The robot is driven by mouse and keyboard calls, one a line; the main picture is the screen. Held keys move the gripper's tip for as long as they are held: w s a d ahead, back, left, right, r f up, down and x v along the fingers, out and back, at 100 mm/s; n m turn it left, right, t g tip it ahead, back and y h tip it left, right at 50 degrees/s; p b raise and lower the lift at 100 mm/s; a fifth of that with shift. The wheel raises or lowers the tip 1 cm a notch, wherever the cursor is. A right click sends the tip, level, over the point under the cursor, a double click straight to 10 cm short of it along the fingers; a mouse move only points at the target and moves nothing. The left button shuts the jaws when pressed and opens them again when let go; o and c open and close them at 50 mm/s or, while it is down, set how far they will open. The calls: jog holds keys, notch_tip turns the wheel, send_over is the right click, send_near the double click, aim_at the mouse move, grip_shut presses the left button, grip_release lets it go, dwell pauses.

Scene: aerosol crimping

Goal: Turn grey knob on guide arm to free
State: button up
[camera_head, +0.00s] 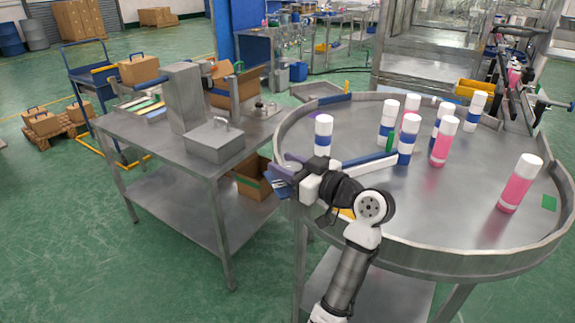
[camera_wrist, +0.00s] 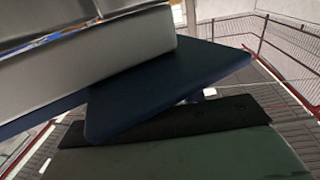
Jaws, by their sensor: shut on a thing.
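My gripper (camera_head: 281,181) is at the left rim of the round steel table, beside the near end of a guide arm with a blue and white rail (camera_head: 372,164). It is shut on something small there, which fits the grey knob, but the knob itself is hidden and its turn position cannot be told. In the wrist view, a dark blue slab (camera_wrist: 165,85) crosses the middle, close to the camera. A grey block (camera_wrist: 90,60) lies above it and a dark green pad with a black edge lies below.
Several white-capped cans, some pink and some blue-banded, stand on the round table (camera_head: 330,215); one can (camera_head: 323,136) is just behind my gripper. A steel bench (camera_head: 150,140) with a grey lidded box (camera_head: 214,142) stands to the left. Open floor lies further left.

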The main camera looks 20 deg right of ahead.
jog(key=o, duration=1)
jog(key=shift+f, duration=0.1)
jog(key=shift+s, duration=0.1)
jog(key=b+v, duration=0.3)
jog(key=v, duration=1)
jog(key=shift+s+d+b, duration=0.2)
jog(key=shift+s+b, duration=0.05)
jog(key=shift+b, duration=0.1)
